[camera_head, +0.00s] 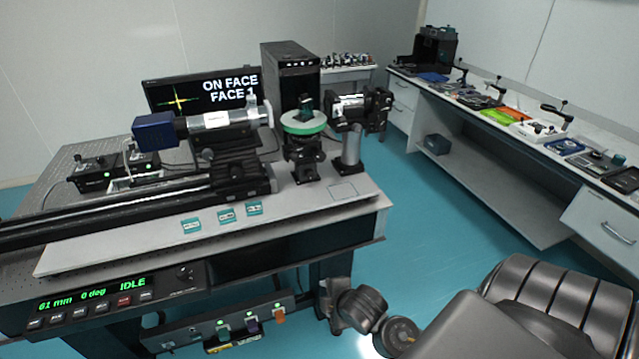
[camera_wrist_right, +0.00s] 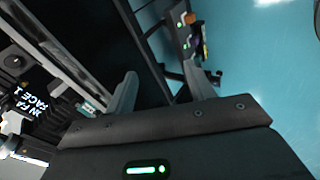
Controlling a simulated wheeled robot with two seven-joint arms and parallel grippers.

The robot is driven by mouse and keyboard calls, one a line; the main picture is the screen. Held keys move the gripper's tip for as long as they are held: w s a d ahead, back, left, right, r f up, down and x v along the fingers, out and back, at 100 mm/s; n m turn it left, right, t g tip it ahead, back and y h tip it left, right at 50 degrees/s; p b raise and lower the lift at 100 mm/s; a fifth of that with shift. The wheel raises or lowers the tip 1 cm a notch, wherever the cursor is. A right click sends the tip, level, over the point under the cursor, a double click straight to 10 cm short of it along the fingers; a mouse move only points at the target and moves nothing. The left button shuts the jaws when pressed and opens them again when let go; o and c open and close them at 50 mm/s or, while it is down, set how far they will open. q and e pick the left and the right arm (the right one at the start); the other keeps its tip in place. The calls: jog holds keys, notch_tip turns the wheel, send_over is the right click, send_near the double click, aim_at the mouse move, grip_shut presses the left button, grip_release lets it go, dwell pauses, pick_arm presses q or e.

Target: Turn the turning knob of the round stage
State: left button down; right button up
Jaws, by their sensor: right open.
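The round stage (camera_head: 303,124) has a pale top with a green rim and sits on a black mount near the right end of the optical table. A small dark block (camera_head: 305,104) stands on top of it. I cannot clearly make out a turning knob on its mount; a small dark knob (camera_head: 185,271) shows on the front control panel. My right gripper (camera_wrist_right: 160,85) is open and empty in the right wrist view, its two fingers apart. In the head view my right arm is low at the right, well below and in front of the stage. My left gripper is out of view.
The optical table's pale plate (camera_head: 110,252) carries a long black rail and a silver tube (camera_head: 215,120). A black post-mounted device (camera_head: 350,110) stands right of the stage. The control panel (camera_head: 95,300) reads IDLE. A side bench (camera_head: 500,170) stands right; the floor between is clear.

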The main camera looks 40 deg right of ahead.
jog(key=w+d+r+n+t+h, duration=0.2)
jog(key=w+d+r+n+t, duration=0.3)
jog(key=w+d+r+n, duration=0.7)
jog(key=n+t+h, duration=0.3)
jog(key=n+t, duration=0.1)
jog(key=n, duration=0.3)
send_near(321, 158)
jog(key=p+x, duration=0.2)
jog(key=x, duration=0.8)
jog(key=shift+f+p, duration=0.1)
jog(key=shift+p, duration=0.2)
jog(key=shift+w+d, duration=0.2)
jog(key=shift+w, duration=0.3)
jog(key=c, duration=1)
jog(key=shift+o, duration=0.2)
jog(key=shift+m, duration=0.3)
